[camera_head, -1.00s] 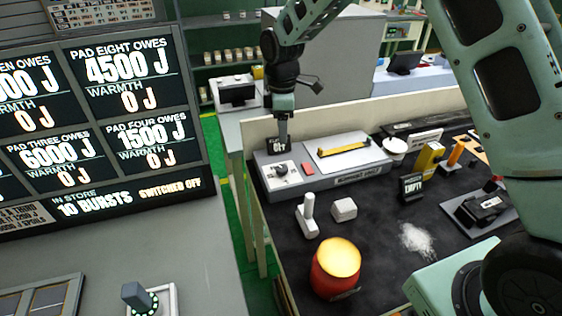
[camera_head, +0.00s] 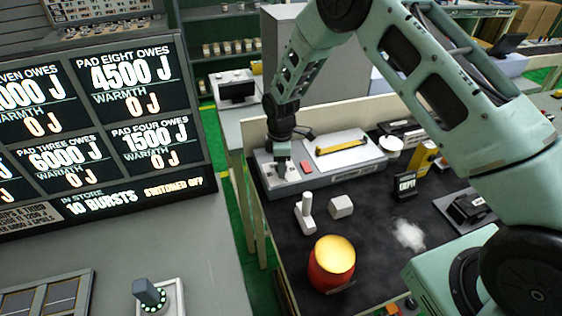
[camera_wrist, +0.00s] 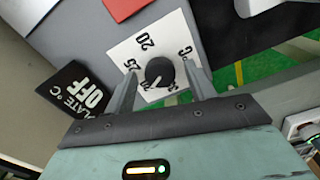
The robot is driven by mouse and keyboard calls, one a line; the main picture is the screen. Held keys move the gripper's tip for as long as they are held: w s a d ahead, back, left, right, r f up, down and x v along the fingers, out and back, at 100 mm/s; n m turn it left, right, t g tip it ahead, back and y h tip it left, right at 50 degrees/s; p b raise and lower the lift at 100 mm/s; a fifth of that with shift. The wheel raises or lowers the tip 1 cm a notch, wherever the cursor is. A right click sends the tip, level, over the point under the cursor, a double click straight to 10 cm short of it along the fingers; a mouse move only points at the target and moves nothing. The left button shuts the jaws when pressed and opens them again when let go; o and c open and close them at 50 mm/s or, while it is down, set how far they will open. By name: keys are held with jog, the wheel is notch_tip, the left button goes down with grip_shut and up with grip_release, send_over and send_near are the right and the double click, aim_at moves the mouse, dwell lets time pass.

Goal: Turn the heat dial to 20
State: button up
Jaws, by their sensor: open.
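The heat dial is a round black knob (camera_wrist: 160,72) on a white square plate (camera_wrist: 146,46) marked 20, 25 and other numbers, some partly hidden. In the head view my gripper (camera_head: 283,172) is down over the dial plate (camera_head: 293,174) at the left end of the grey unit, and hides the knob.
A white upright piece (camera_head: 305,214), a white block (camera_head: 340,206) and a red-yellow cylinder (camera_head: 332,263) stand in front.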

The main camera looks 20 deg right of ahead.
jog(key=c, duration=1)
